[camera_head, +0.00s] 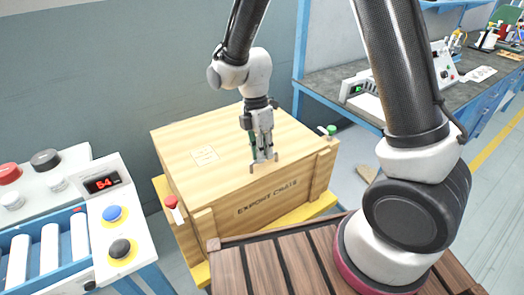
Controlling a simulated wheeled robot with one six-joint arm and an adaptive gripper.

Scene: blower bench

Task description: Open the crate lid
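The wooden export crate (270,205) stands in the middle of the view, with its name printed on the front. A small grey metal handle (253,175) is fixed near the lid's front edge. My gripper (263,153) points down at this handle; the fingertips overlap it in the view. Whether they touch or grip it is too small to tell. A red-tipped fitting (172,204) sits at the crate's left front, and a green-tipped one (331,130) at its right.
The crate stands on a yellow base (325,205). A control panel (118,222) with buttons, a red display and a blue roller conveyor (45,250) is at the left. A workbench (485,75) with instruments stands at the right back. A grey-green wall is behind the crate.

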